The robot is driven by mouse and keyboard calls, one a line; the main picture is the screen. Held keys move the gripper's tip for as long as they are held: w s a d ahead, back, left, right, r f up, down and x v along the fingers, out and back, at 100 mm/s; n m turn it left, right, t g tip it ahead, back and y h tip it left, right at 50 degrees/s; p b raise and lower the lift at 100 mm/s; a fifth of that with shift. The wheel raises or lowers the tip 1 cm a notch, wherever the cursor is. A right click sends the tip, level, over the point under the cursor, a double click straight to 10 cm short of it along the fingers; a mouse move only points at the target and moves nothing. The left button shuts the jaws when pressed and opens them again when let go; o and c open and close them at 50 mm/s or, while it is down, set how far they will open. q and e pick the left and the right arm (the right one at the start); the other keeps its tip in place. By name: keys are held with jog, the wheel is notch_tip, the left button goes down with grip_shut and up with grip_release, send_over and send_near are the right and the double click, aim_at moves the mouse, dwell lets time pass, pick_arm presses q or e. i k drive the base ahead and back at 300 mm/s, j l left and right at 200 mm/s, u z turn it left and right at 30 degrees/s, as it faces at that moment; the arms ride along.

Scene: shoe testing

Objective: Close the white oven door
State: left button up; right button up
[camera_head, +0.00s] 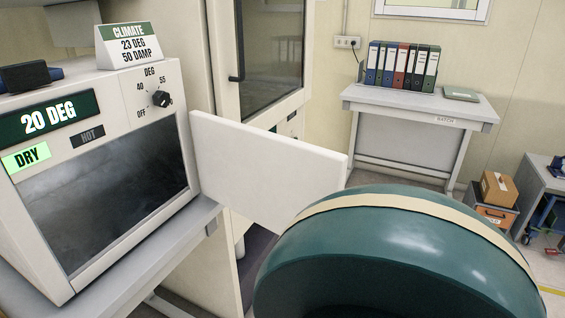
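The white oven (110,100) stands on a bench at the left. Its front has a dark, smoky-looking rectangular opening or window (105,190); I cannot tell which. The white oven door (260,165), a plain flat panel, stands open. Its near-oven edge is at the oven's right side, and it sticks out to the right. Its lower right part is hidden behind a large rounded form close to the camera. Neither of my grippers is in view, and nothing visible touches the door.
A CLIMATE sign (127,47) and a dark object (27,76) sit on the oven. A tall glass-doored cabinet (270,50) stands behind the door. A side table (415,103) holds several binders (402,66). A cardboard box (498,188) is at far right. The lower right view is blocked.

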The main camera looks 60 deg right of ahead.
aim_at(267, 178)
jog(key=k+l, duration=0.15)
jog(key=l, duration=0.2)
jog(key=k+l, duration=0.35)
jog(key=l, duration=1.4)
jog(key=i+l, duration=0.1)
jog(key=l, duration=0.2)
jog(key=i+l, duration=0.25)
jog(key=l, duration=0.3)
